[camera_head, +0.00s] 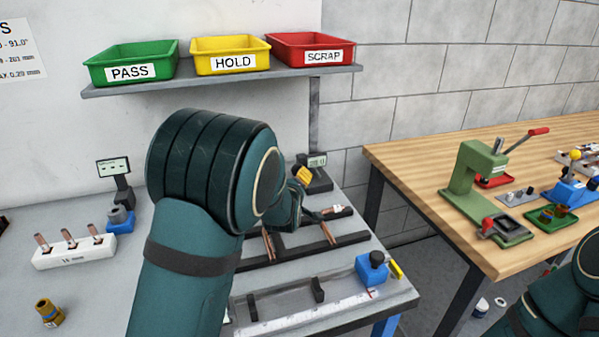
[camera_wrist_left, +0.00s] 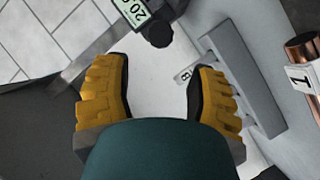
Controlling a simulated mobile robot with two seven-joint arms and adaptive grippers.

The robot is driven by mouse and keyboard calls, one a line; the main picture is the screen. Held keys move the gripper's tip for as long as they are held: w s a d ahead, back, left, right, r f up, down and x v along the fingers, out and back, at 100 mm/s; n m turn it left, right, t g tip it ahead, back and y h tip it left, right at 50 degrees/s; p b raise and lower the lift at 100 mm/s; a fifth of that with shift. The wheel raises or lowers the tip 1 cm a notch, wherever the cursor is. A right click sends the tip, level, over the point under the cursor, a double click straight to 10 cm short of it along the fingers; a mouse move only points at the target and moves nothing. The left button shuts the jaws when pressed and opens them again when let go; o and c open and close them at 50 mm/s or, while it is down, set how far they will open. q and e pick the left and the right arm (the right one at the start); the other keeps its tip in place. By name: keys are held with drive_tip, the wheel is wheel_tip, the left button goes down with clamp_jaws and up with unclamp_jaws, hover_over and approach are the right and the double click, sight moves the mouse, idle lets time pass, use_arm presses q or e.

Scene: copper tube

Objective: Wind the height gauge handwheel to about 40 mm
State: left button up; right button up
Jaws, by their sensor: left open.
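The height gauge (camera_head: 316,176) stands at the back right of the grey bench, with a dark base and a small display. In the left wrist view its green display (camera_wrist_left: 133,9) shows digits starting with 20, cut by the frame edge. A dark round knob (camera_wrist_left: 157,34), seemingly the handwheel, sits below the display. My left gripper (camera_head: 301,176) is beside the gauge, partly hidden by my own arm. In the wrist view its yellow fingers (camera_wrist_left: 160,78) are apart and empty, with the knob beyond their tips. My right gripper is out of view.
Copper tubes lie on a dark rack (camera_head: 338,244) below the gripper; a blue block (camera_head: 371,269) is nearer. Another display stand (camera_head: 116,186) and a white tube block (camera_head: 73,250) are left. PASS (camera_head: 132,63), HOLD (camera_head: 230,56) and SCRAP (camera_head: 311,48) bins sit above.

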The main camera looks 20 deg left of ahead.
sight(297, 169)
use_arm(q)
drive_tip(key=b+x, duration=0.1)
drive_tip(key=x, duration=1.1)
drive_tip(key=shift+s, duration=0.1)
drive_tip(key=c, duration=0.9)
